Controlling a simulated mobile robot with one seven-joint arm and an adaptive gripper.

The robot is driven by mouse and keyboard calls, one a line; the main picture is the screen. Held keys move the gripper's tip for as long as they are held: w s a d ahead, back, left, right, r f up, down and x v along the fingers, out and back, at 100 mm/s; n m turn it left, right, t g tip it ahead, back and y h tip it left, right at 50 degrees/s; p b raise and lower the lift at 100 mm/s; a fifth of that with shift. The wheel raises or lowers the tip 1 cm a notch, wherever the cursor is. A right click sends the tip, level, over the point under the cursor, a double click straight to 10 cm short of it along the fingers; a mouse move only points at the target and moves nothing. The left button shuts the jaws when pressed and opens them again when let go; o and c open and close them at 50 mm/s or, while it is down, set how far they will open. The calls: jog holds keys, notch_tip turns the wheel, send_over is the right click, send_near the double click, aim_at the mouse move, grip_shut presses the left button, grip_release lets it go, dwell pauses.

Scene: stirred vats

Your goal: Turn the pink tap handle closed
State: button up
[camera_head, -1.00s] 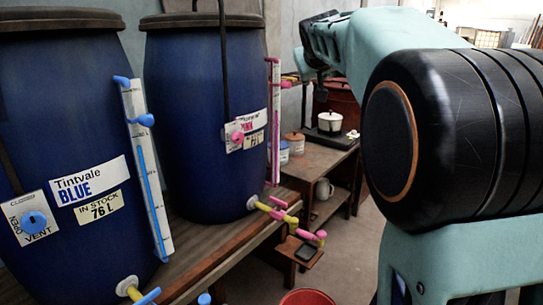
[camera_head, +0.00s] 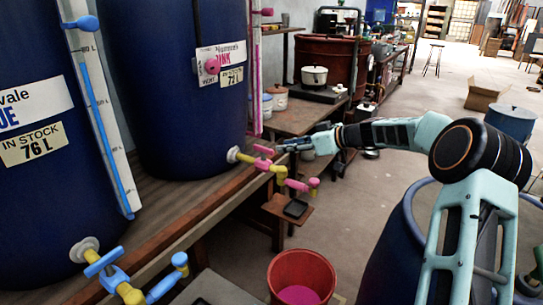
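The pink tap (camera_head: 281,175) sticks out from the foot of the rear blue vat (camera_head: 175,80), with yellow and pink parts. Its pink handle (camera_head: 264,150) sits on top of the tap near the vat wall. My gripper (camera_head: 280,146) is in the middle of the view, its tip just right of the pink handle. I cannot tell whether it touches the handle, and its fingers are too small to show whether they are open or shut.
A red bucket (camera_head: 301,258) with pink liquid stands in front of the tap. A small shelf (camera_head: 287,212) holds a dark device below the tap. The blue tap (camera_head: 130,280) is at the front left. A blue drum (camera_head: 400,255) stands at the lower right.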

aim_at(263, 147)
jog(key=b+x, duration=0.1)
jog(key=x, duration=0.9)
jog(key=shift+w+a, duration=0.3)
grip_shut()
